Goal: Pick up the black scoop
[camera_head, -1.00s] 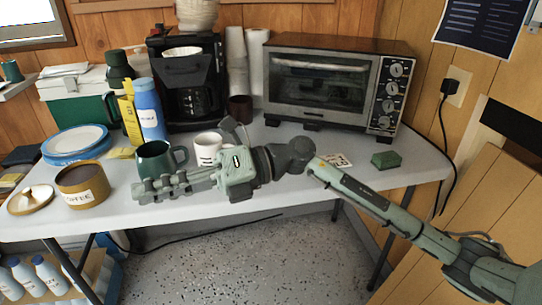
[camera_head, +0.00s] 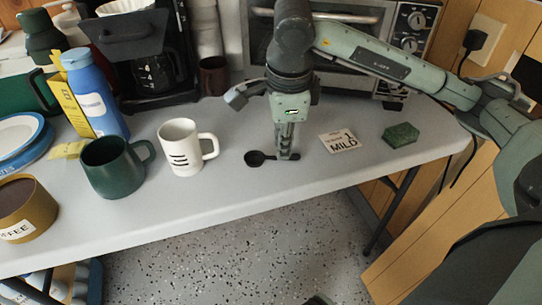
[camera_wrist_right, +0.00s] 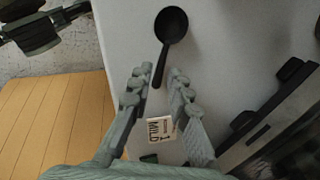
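The black scoop (camera_head: 255,158) lies on the white table, bowl to the left and handle to the right. My right gripper (camera_head: 287,157) points down at the handle end, its fingers low over the tabletop. In the right wrist view the scoop (camera_wrist_right: 172,24) has its bowl at the top, and its handle runs down between the tips of my right gripper (camera_wrist_right: 161,77). The fingers are apart, one on each side of the handle, with gaps visible. A dark and grey-green part, apparently of my left arm, shows at that view's upper left; its fingers are not clear.
A white mug (camera_head: 182,150) and a green mug (camera_head: 110,168) stand left of the scoop. A MILD card (camera_head: 341,141) and green sponge (camera_head: 400,135) lie to the right. The toaster oven (camera_head: 345,45) and coffee maker (camera_head: 150,60) stand behind. The table's front edge is close.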

